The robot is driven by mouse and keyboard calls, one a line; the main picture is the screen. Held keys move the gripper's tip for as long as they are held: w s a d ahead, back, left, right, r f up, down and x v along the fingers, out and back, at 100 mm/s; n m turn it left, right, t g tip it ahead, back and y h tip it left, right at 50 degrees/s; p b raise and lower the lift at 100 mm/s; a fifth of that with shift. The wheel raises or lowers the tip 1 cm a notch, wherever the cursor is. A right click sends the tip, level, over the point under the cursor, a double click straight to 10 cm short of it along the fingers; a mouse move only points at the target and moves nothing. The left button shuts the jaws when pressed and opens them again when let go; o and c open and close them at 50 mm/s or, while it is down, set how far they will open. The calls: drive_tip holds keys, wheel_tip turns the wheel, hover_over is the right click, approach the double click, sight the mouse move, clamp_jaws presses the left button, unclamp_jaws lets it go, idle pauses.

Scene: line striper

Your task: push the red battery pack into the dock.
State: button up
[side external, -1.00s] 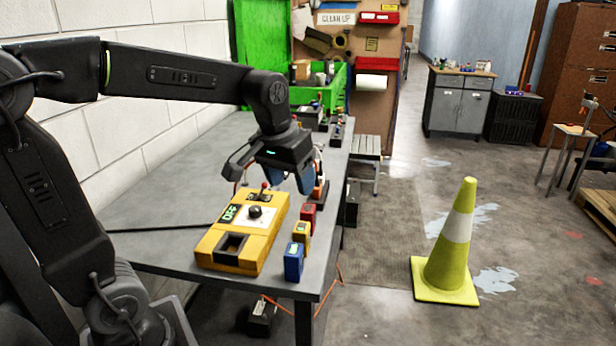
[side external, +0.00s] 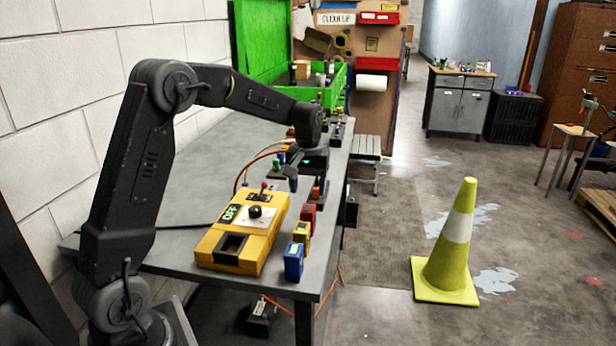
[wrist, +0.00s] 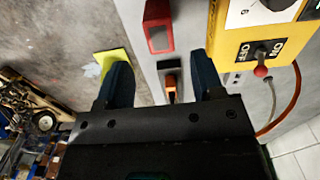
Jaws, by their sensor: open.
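The red battery pack (side external: 309,217) stands upright on the table to the right of the yellow machine (side external: 262,240), behind a yellow pack (side external: 302,232) and a blue pack (side external: 294,262). The red pack also shows in the wrist view (wrist: 158,26), beyond my fingertips and apart from them. The dock looks to be the dark square recess (side external: 233,243) in the machine's near end; it appears empty. My gripper (wrist: 160,64) is open, its two dark blue fingers spread. In the side view its fingers are partly hidden, past the red pack toward the far end.
An orange and dark item (wrist: 172,80) shows between my fingers in the wrist view. The machine has a red-tipped lever (side external: 264,187) and a black knob (side external: 255,211). Several small items and an orange cable (side external: 255,157) lie farther back. The table's left side is largely clear.

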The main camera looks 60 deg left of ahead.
sight(308, 208)
drive_tip(key=shift+f, duration=3.4)
drive_tip(key=shift+c, duration=0.3)
drive_tip(key=c, duration=0.8)
drive_tip(key=shift+r, duration=0.7)
drive_tip(key=shift+r, duration=1.85)
